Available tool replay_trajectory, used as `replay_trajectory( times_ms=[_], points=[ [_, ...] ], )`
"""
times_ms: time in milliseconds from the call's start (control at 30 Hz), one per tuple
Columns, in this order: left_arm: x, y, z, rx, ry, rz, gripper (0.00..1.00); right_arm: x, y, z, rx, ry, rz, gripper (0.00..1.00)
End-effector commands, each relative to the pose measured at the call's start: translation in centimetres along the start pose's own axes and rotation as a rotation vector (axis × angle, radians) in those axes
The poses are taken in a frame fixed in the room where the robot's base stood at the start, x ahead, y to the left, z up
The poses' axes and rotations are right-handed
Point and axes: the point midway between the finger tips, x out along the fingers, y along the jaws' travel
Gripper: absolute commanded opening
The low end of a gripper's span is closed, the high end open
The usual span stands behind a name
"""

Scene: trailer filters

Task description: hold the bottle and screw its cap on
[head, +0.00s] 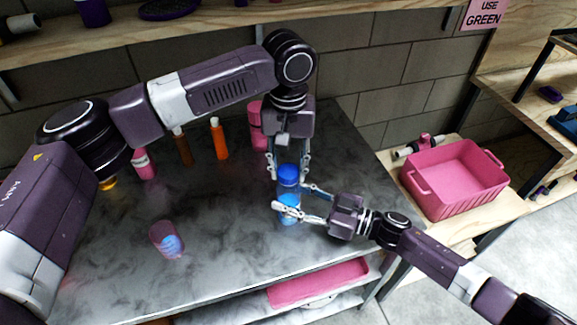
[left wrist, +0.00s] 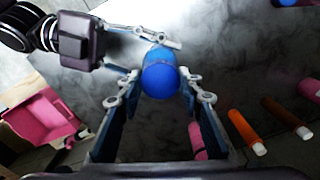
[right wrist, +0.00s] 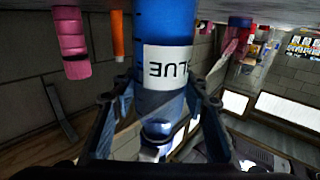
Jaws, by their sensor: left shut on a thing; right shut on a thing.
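A blue bottle (head: 289,217) with a white label stands near the middle of the dark table. My right gripper (head: 291,197) is shut around its body from the right. The right wrist view shows the bottle (right wrist: 165,20) between the fingers, its label reading BLUE upside down. A blue cap (head: 288,171) sits at the bottle's top, in line with it. My left gripper (head: 287,177) reaches down from above and is shut on the cap. The left wrist view shows the cap (left wrist: 160,80) between its fingers. How far the cap is threaded cannot be told.
A pink-purple cup (head: 166,240) with something blue in it is at the front left. Orange (head: 219,139), brown (head: 182,147) and pink (head: 143,163) bottles stand behind, left of my left gripper. A pink bin (head: 455,180) is on the right bench. The table's front middle is clear.

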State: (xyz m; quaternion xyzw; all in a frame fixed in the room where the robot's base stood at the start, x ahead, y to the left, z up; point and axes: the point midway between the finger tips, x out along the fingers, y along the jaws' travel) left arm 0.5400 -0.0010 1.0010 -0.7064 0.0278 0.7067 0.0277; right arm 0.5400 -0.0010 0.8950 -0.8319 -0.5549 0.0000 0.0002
Motion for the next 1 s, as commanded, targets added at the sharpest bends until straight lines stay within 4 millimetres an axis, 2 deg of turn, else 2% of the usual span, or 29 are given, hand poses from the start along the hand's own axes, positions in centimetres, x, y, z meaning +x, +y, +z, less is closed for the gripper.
replay_trajectory(
  times_ms=[167,267,1000],
  points=[
    [-0.01,-0.01,-0.01,0.013,0.0,0.0,0.04,0.0,0.01,0.02,0.0,0.0,0.0,0.0],
    [0.04,0.02,0.03,0.086,-0.001,0.0,0.04,0.0,0.01,0.02,0.0,0.0,0.0,0.0],
    [0.09,-0.03,-0.02,1.268,0.0,-0.001,0.04,-0.01,0.0,0.02,0.0,0.0,0.0,0.0]
  ],
)
